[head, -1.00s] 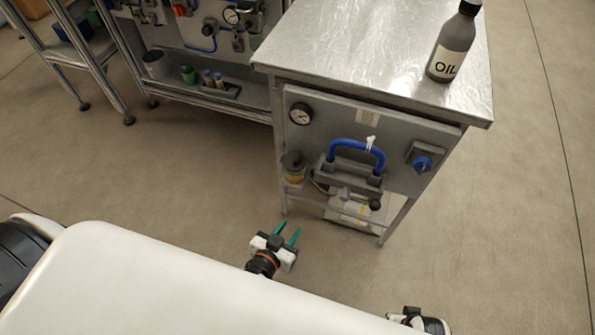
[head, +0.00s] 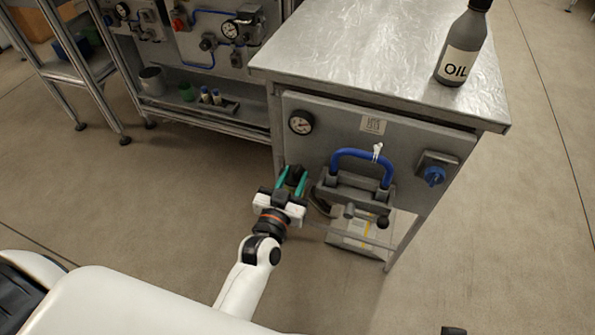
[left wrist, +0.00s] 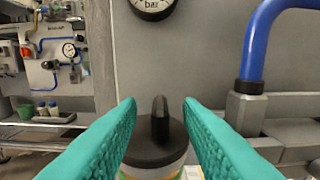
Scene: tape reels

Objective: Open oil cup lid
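The oil cup (left wrist: 152,172) has a black round lid (left wrist: 145,150) with an upright knob (left wrist: 160,122). It sits at the left of the grey panel, and its lid shows in the head view as a dark patch (head: 295,173) mostly hidden by my fingers. My left gripper (head: 292,176) is open, with its green fingers at the cup. In the left wrist view the fingers (left wrist: 160,104) stand apart on both sides of the knob, with gaps and no visible contact. The lid is on the cup. My right gripper's fingers are not in view.
A blue handle (head: 362,156) on a grey bracket juts out right of the cup. A gauge (head: 301,122) is above it and a blue knob (head: 434,175) is farther right. An oil bottle (head: 461,50) stands on the metal tabletop (head: 350,45).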

